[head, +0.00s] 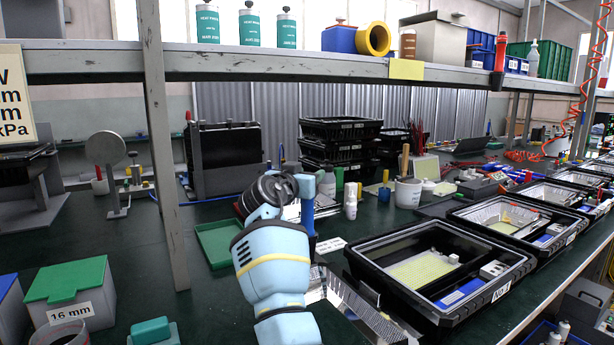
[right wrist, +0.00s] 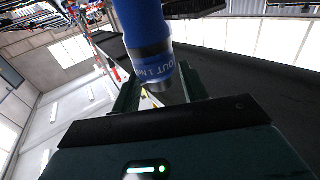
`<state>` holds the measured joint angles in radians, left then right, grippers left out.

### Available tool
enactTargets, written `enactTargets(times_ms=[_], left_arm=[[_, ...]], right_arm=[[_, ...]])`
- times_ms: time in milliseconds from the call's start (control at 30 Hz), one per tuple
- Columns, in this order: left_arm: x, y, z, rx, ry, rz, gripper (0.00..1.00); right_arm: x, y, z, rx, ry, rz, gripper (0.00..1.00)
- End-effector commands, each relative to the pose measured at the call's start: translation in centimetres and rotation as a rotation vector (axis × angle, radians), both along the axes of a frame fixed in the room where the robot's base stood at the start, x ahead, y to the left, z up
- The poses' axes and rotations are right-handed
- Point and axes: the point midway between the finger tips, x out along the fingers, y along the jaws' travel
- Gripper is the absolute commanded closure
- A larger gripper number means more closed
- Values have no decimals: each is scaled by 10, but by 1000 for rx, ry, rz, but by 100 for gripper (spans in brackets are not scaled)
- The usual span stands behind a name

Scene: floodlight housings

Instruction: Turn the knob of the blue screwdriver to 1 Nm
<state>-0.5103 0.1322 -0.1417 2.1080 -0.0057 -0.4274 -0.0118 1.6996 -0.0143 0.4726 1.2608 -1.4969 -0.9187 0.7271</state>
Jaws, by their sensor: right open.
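The blue screwdriver (head: 308,202) stands upright beyond my right wrist in the head view, its lower part partly hidden by my arm. In the right wrist view the blue screwdriver (right wrist: 145,25) shows large, with a dark ring and a blue collar (right wrist: 154,70) bearing white print that reads like "OUT 1 N", cut off at the edge. My right gripper (right wrist: 160,88) is open. Its dark green fingers show on either side of the collar end; I cannot tell whether they touch it. In the head view the right gripper (head: 306,184) is mostly hidden by its own wrist. My left gripper is not in view.
Black bins (head: 440,262) with floodlight housings line the right side of the bench. A green tray (head: 218,243) lies left of my arm. A white cup (head: 408,193) with tools stands behind right. A shelf post (head: 166,150) stands left. A grey box with green lid (head: 68,280) is front left.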

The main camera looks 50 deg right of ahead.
Motion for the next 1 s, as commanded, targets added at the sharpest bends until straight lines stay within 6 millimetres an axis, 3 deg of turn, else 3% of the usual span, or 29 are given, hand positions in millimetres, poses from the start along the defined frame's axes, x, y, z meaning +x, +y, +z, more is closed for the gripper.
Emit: enactTargets(times_ms=[167,633,1000], left_arm=[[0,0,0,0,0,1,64],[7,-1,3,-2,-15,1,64],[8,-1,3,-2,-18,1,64]], right_arm=[[-1,5,1,-2,-1,1,57],[-20,67,0,-1,0,1,57],[-23,75,0,0,0,0,57]])
